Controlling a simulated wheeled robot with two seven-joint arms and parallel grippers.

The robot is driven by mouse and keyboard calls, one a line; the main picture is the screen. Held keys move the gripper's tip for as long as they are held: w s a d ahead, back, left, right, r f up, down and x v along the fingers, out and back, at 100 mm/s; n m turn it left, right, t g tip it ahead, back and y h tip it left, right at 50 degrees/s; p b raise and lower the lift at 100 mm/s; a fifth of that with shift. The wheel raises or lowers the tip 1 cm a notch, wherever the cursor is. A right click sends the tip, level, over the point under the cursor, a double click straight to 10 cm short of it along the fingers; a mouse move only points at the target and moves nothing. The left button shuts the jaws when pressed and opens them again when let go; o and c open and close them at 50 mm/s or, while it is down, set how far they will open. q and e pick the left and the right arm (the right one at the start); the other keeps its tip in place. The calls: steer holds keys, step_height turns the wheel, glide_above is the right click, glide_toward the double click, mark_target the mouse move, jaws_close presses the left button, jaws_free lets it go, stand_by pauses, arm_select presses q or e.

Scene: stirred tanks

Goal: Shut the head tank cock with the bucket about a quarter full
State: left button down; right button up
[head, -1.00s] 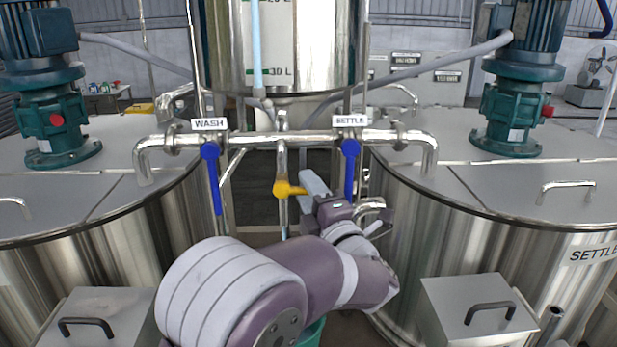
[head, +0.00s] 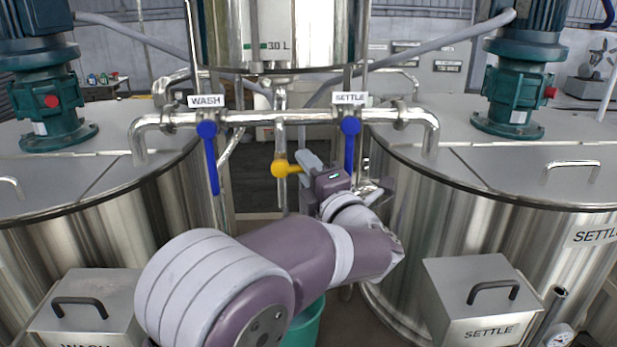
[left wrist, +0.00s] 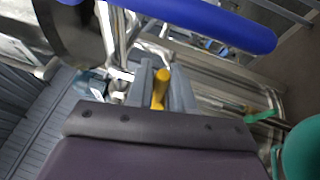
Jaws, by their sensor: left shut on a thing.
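The head tank (head: 225,40) stands at the top centre of the head view, above a horizontal pipe. The yellow cock (head: 281,169) is on the short down pipe below it, its handle pointing right. My left gripper (head: 305,163) is shut on that handle; in the left wrist view the yellow handle (left wrist: 160,88) stands between the two grey fingers (left wrist: 163,92). The teal bucket (head: 304,326) is low in the head view, mostly hidden behind my left arm. Its side (left wrist: 302,152) shows in the left wrist view. I cannot see its water level. My right gripper is not in view.
Blue levers hang down at the WASH label (head: 209,160) and the SETTLE label (head: 349,145), the latter close to my left gripper. Large steel tanks stand left (head: 100,215) and right (head: 420,225), each with a boxed lid in front.

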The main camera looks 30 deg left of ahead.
arm_select(q)
steer(key=c, duration=1.2)
jaws_free()
steer(key=shift+o, duration=0.5)
steer(key=shift+s+a, duration=0.1)
steer(key=shift+s, duration=0.05)
steer(key=b+v, duration=0.6)
steer(key=v, duration=0.6)
steer(key=shift+s+d+b, duration=0.25)
steer(key=shift+b, duration=0.05)
